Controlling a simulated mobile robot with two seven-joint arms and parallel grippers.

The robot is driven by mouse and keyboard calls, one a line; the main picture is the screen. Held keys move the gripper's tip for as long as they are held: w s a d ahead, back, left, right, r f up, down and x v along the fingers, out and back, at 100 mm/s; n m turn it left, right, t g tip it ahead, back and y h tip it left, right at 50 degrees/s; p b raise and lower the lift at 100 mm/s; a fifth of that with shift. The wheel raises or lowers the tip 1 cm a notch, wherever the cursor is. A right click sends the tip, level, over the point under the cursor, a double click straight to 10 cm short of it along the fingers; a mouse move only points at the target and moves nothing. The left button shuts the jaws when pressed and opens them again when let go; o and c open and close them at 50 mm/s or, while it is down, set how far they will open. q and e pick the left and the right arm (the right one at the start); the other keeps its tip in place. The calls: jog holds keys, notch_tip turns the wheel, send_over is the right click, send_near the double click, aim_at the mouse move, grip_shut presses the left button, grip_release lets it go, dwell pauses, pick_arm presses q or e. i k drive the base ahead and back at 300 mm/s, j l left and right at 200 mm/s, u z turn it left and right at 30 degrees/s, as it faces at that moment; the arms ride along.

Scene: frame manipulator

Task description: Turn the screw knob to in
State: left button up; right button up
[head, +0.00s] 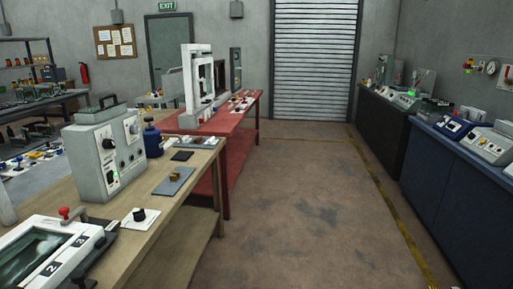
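I cannot tell for sure which part is the screw knob. A white upright frame device (187,88) stands on the red table (228,125); any knob on it is too small to make out. A black round knob (138,214) sits on a small white plate on the near wooden table. A grey instrument box (92,160) on that table has black knobs on its front. Neither of my grippers shows in the head view.
The wooden table (170,215) at left also holds a screened device (45,250) and a blue canister (153,142). Dark blue cabinets (450,190) with instruments line the right side. The floor (300,200) between is open, up to a roller shutter (314,60).

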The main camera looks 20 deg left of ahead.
aim_at(134, 129)
jog(key=i+l, duration=0.15)
jog(key=i, duration=2.7)
jog(key=i+u, duration=0.1)
jog(key=u, duration=0.35)
jog(key=i+u, duration=0.1)
jog(key=u, duration=0.35)
jog(key=i+u, duration=0.15)
jog(key=u, duration=0.3)
